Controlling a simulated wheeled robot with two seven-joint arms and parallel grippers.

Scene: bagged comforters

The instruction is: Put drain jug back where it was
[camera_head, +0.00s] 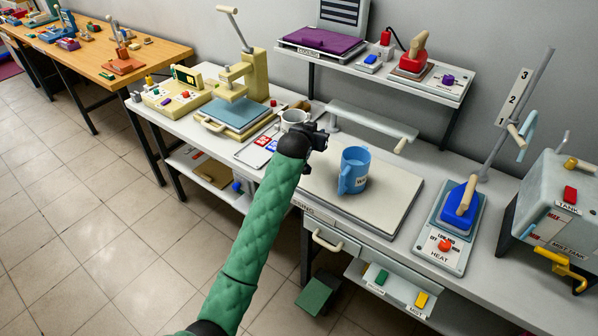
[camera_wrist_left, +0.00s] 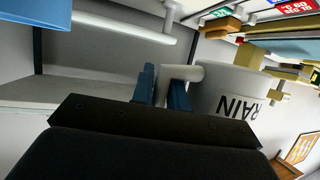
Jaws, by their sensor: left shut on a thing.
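The drain jug (camera_head: 294,116) is a pale grey jug, partly hidden behind my left gripper in the head view. In the left wrist view the drain jug (camera_wrist_left: 232,90) shows the dark letters "RAIN", upside down in that view. My left gripper (camera_head: 318,137) is at the end of the green arm. Its blue fingers (camera_wrist_left: 163,88) are shut on the jug's handle (camera_wrist_left: 181,73). I cannot tell whether the jug's base touches the bench. My right gripper is in neither view.
A blue jug (camera_head: 354,171) stands on the pale pressing board (camera_head: 391,194) right of my left gripper. A cream press (camera_head: 239,88) stands to the left, with red and blue cards (camera_head: 266,143) nearby. A raised shelf (camera_head: 444,91) runs behind. The board's right part is clear.

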